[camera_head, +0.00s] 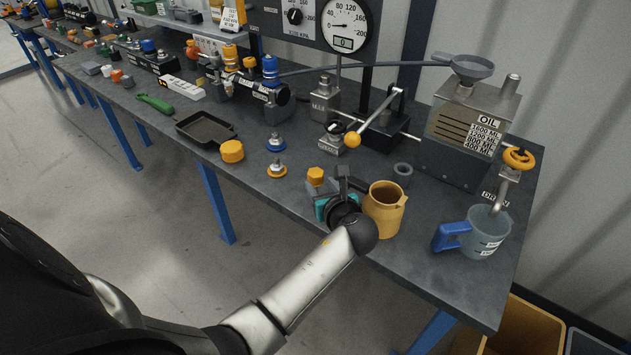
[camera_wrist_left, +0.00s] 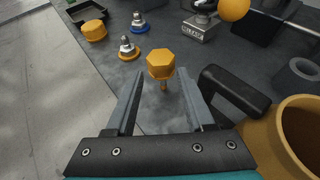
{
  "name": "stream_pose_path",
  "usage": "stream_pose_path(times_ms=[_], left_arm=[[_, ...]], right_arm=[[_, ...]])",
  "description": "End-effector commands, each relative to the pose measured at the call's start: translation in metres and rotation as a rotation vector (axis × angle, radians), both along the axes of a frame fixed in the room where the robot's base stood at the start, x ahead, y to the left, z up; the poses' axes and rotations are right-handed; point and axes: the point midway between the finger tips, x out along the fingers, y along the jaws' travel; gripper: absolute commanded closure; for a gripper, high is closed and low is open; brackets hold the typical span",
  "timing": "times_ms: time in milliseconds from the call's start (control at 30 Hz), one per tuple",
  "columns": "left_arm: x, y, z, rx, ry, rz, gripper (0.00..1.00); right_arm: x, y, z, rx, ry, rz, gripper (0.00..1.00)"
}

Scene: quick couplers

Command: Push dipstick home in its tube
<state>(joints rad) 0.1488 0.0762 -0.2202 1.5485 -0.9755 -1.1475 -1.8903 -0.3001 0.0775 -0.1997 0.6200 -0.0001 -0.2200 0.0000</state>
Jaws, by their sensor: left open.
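An orange hex-headed piece (camera_head: 316,175) stands on the bench just beyond my left gripper (camera_head: 334,191). In the left wrist view this orange hex piece (camera_wrist_left: 161,65) shows a thin stem below its head. The open left fingers (camera_wrist_left: 160,92) lie either side of the stem's line, with the head just beyond their tips; I see no contact. I cannot tell for sure whether this piece is the dipstick. The grey oil tank (camera_head: 463,129) stands at the right, with a short metal post (camera_head: 511,84) on top. No dipstick tube is clearly identifiable. My right gripper is out of view.
A tan jug (camera_head: 385,209) stands close right of the left gripper; its rim also shows in the wrist view (camera_wrist_left: 285,125). A measuring jug (camera_head: 484,233) stands under the orange-handled drain. A ball-ended lever (camera_head: 353,139) and an orange cap (camera_head: 232,151) are nearby.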

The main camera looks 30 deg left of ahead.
Motion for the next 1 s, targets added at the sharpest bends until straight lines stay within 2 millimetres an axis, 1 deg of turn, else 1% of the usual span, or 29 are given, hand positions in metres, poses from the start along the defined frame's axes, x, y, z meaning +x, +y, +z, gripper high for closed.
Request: stream_pose_path(times_ms=[167,400,500,800,833,1000], left_arm=[[0.007,0.008,-0.004,-0.001,-0.001,0.000,0.46],[0.029,0.030,-0.019,0.001,-0.001,0.002,0.46],[0.035,0.037,-0.023,-0.001,-0.001,0.000,0.46],[0.038,0.040,-0.023,-0.002,-0.001,0.000,0.46],[0.038,0.040,-0.023,-0.002,-0.001,0.000,0.48],[0.038,0.040,-0.023,-0.002,-0.001,0.000,0.67]], right_arm=[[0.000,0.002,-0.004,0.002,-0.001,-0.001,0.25],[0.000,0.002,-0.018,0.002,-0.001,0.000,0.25],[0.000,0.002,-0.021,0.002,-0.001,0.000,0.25],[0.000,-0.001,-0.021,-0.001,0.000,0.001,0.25],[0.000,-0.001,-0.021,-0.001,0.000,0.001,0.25],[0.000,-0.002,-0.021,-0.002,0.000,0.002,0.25]])
